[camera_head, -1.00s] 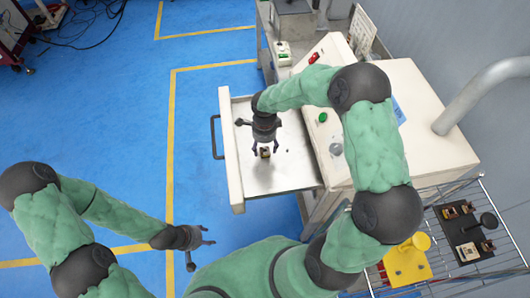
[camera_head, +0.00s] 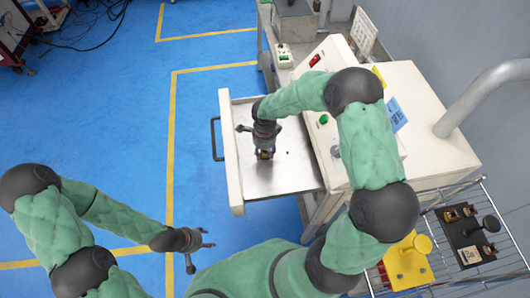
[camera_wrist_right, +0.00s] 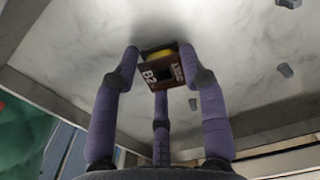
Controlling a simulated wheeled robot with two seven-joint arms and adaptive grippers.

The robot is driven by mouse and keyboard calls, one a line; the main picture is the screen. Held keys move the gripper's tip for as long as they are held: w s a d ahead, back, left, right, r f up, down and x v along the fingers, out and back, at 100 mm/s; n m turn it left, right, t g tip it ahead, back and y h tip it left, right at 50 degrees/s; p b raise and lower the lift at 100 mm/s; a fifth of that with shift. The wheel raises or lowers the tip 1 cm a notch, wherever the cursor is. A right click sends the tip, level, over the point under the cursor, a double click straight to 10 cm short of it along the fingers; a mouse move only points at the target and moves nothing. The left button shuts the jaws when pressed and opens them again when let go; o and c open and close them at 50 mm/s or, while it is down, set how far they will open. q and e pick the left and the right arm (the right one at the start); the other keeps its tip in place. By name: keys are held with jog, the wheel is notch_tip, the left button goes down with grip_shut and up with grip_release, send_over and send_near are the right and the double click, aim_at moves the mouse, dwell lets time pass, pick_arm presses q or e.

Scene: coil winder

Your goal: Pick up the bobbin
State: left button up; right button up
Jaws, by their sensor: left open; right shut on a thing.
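The bobbin (camera_wrist_right: 160,72) is a small dark brown block with a yellow part and white lettering that includes "B2". It also shows in the head view (camera_head: 265,155), mostly hidden under my right gripper. My right gripper (camera_head: 264,151) points down into the open metal drawer (camera_head: 297,174). In the wrist view its purple fingers (camera_wrist_right: 160,75) are shut around the bobbin. I cannot tell whether the bobbin touches the drawer floor. My left gripper (camera_head: 208,239) is open and empty, over the blue floor at lower left.
The drawer's front wall and handle (camera_head: 215,139) are to the left, the white machine (camera_head: 424,125) to the right. A wire rack (camera_head: 470,187) at lower right holds a yellow stand (camera_head: 407,268) and a black plate (camera_head: 462,240) with several small parts.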

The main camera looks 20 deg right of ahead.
jog(key=shift+r, duration=0.45)
notch_tip(320, 180, up, 2)
jog(key=shift+r, duration=0.1)
jog(key=s+a+r+p, duration=0.2)
jog(key=s+a+r, duration=0.4)
jog(key=s+r, duration=0.4)
jog(key=shift+s+a, duration=0.15)
jog(key=shift+s, duration=1.1)
